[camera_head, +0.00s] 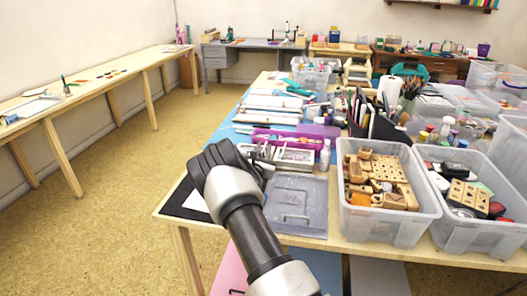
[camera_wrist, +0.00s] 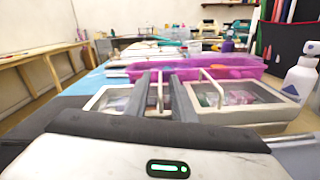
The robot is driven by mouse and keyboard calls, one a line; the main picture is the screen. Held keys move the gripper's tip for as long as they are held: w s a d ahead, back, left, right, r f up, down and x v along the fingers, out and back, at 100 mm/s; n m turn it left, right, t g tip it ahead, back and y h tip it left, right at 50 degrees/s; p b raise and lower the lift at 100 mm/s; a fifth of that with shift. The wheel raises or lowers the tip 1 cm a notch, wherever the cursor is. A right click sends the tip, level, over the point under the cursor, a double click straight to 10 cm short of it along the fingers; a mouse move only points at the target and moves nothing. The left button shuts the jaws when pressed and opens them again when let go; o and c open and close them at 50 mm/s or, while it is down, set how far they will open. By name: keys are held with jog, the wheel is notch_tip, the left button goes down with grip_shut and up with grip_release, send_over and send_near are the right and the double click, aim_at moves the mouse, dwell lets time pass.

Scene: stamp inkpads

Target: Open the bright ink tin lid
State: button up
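Two pale-rimmed tins with clear lids and upright handles stand side by side in the wrist view, a left tin (camera_wrist: 112,99) and a right tin (camera_wrist: 246,98). The right tin shows pink and greenish contents. I cannot tell which one is the bright ink tin. The right tin also shows in the head view (camera_head: 294,155). My gripper (camera_wrist: 161,82) points at the tins with its two dark fingers apart. A pale upright handle (camera_wrist: 159,78) shows in the gap between the fingers; contact is not visible. My gripper (camera_head: 262,165) partly hides the left tin in the head view.
A purple tray (camera_wrist: 222,67) lies just behind the tins. A white bottle (camera_wrist: 297,82) stands to their right. A clear lid (camera_head: 300,207) lies on the table in front, beside a bin of wooden stamps (camera_head: 403,222). Floor at the left (camera_head: 110,230) is clear.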

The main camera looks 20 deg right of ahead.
grip_shut()
jog(key=shift+a, duration=0.1)
dwell(1.2)
